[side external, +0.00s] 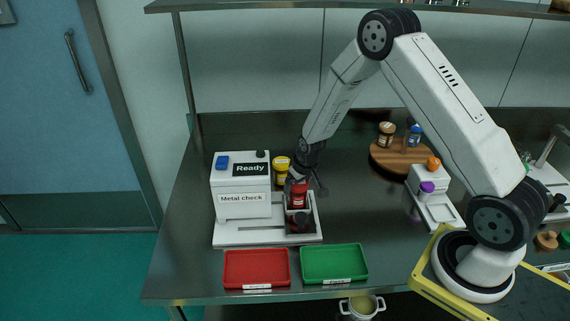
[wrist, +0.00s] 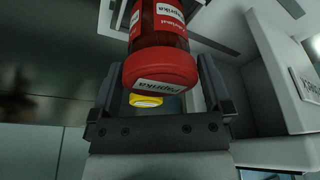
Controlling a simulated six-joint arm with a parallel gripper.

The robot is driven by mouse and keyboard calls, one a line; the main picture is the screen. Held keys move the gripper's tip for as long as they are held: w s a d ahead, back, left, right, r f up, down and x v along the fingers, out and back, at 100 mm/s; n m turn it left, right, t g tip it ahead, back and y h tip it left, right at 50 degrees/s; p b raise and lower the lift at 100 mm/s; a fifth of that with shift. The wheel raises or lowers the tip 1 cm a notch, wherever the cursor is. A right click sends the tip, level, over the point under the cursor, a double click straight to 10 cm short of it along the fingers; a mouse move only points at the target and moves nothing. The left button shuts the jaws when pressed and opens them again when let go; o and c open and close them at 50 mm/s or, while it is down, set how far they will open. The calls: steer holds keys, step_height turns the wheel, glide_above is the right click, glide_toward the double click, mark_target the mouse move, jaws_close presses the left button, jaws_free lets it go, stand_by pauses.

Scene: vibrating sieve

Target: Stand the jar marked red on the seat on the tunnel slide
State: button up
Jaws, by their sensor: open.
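The red jar (side external: 299,196), with a red lid and Paprika labels, appears upright on the dark tunnel slide (side external: 313,214) at the right of the metal check machine (side external: 240,186). How its bottom meets the seat is hidden. My gripper (side external: 303,185) is at the jar's top. In the wrist view the red jar (wrist: 160,67) lies between the two spread fingers of my gripper (wrist: 160,92), with a gap visible at least on the right side. The machine's screen reads Ready.
A yellow-lidded jar (side external: 281,168) stands just behind the slide. A red tray (side external: 256,268) and a green tray (side external: 334,263) lie in front. A round wooden board (side external: 383,158) with jars is at the back right, near a white device (side external: 424,178) with a purple-lidded jar (side external: 426,189).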

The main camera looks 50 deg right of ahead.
steer(key=shift+v, duration=5)
steer(key=s+a+r+n, duration=0.1)
steer(key=s+a+r, duration=0.2)
steer(key=s+a, duration=0.2)
steer(key=s+a+r+n, duration=0.1)
steer(key=s+a+r, duration=0.2)
steer(key=s, duration=0.7)
steer(key=shift+s+a+r+g+y, duration=0.3)
steer(key=shift+s+a+r, duration=0.05)
steer(key=shift+a, duration=0.85)
